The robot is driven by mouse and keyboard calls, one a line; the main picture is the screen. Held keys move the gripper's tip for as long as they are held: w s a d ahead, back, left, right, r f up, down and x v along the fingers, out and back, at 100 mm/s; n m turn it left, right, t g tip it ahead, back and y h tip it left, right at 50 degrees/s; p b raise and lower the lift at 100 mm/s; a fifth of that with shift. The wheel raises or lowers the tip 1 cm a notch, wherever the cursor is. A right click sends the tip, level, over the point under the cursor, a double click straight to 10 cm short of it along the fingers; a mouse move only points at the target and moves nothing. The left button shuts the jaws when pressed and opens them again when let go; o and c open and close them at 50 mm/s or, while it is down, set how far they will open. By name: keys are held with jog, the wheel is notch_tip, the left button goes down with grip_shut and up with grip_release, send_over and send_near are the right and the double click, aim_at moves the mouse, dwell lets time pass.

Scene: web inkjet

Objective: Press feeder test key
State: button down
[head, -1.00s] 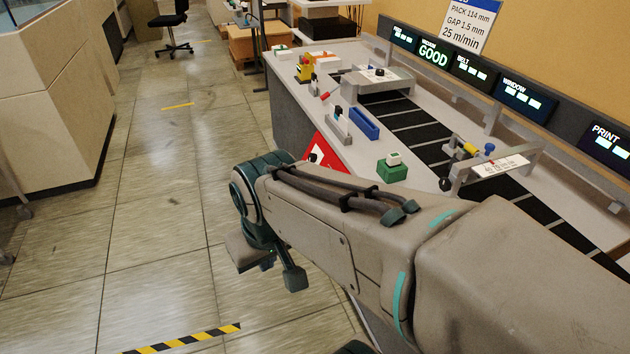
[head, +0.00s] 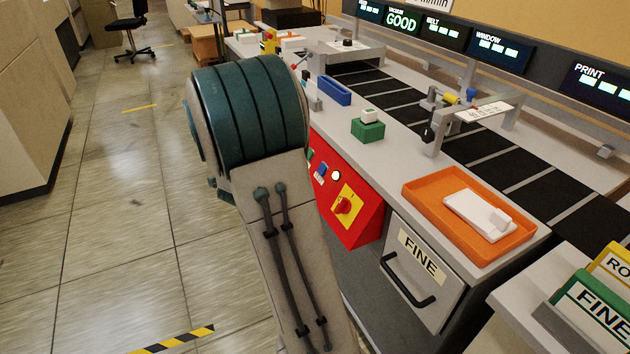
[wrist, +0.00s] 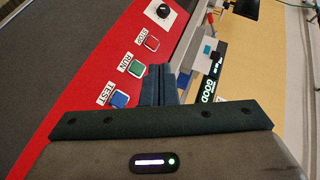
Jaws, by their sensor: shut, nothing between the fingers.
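In the wrist view, a red control panel (wrist: 92,62) carries a blue key labelled TEST (wrist: 120,99), a green key labelled RUN (wrist: 135,68) and a red key labelled STOP (wrist: 152,43). My gripper (wrist: 159,72) is shut and empty. In that view its fingertips appear just right of the green and blue keys; I cannot tell their distance from the panel. In the head view, the red panel (head: 362,233) is on the bench front, right of my arm, with the blue key (head: 320,172) showing. My gripper is hidden behind my arm there.
A green block (head: 368,130) stands on the bench. The floor at left is clear.

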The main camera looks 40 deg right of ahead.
aim_at(322, 169)
jog(key=s+d+f+m+g+h+b, duration=0.1)
jog(key=d+f+m+h, duration=0.2)
jog(key=d+m+h, duration=0.1)
jog(key=shift+s+d+f+g+b, duration=0.3)
jog(key=shift+d+g, duration=0.1)
jog(key=shift+d, duration=0.5)
jog(key=s+d+f+b, duration=0.2)
jog(key=d+f+b, duration=0.1)
jog(key=d, duration=0.4)
jog(key=shift+d+f+b, duration=0.3)
jog(key=shift+f, duration=0.3)
jog(key=shift+d+f+b, duration=0.25)
jog(key=shift+d+b, duration=0.05)
jog(key=shift+b, duration=0.35)
dwell(0.7)
dwell(0.3)
